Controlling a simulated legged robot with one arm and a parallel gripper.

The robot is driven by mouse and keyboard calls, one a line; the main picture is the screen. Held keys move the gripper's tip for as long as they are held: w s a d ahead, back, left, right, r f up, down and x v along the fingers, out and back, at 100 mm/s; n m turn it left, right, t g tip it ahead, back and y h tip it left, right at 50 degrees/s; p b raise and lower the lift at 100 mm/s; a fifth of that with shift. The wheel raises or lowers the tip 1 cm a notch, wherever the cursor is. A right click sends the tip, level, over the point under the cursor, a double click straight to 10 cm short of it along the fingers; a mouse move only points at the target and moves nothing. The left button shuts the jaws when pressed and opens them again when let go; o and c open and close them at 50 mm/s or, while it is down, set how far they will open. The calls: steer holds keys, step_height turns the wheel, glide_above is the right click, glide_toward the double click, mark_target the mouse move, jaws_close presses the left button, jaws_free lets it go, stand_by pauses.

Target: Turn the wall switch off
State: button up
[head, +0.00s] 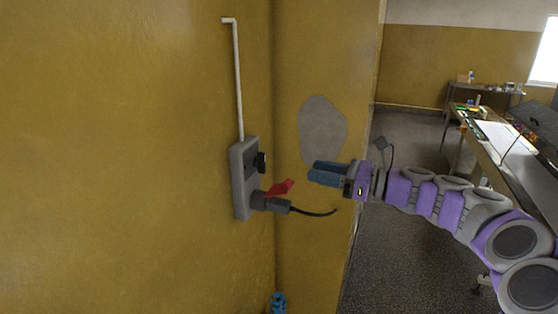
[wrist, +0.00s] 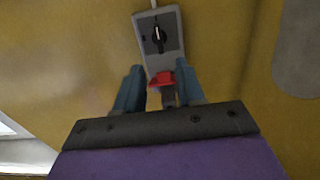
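The wall switch is a grey box (head: 240,185) on the yellow wall, with a black knob (head: 261,162) on its upper part. In the wrist view the box (wrist: 173,24) is ahead of the fingers, and its knob (wrist: 158,38) stands roughly upright with a pale mark. Below the knob, a red flap (head: 280,188) and a black plug (head: 272,204) with a cable stick out. The red flap (wrist: 162,78) shows between the fingers in the wrist view. My gripper (head: 312,171) is right of the box, apart from it. Its blue fingers (wrist: 160,68) are open and empty.
A white conduit (head: 238,80) runs up from the box. A wall corner with a grey patch (head: 322,130) is close behind my gripper. A blue fitting (head: 277,302) is low on the wall. Work tables (head: 520,170) stand far right, with open floor (head: 400,250) between.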

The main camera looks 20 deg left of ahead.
mark_target(265, 162)
steer(key=a, duration=0.8)
steer(key=w+a+p, duration=0.1)
steer(key=a, duration=0.3)
steer(key=shift+a+f, duration=0.1)
steer(key=shift+a, duration=0.05)
steer(key=shift+d, duration=0.3)
steer(key=shift+s+a, duration=0.1)
steer(key=shift+a, duration=0.65)
steer(key=shift+c, duration=1.2)
steer(key=shift+d, duration=0.1)
jaws_close()
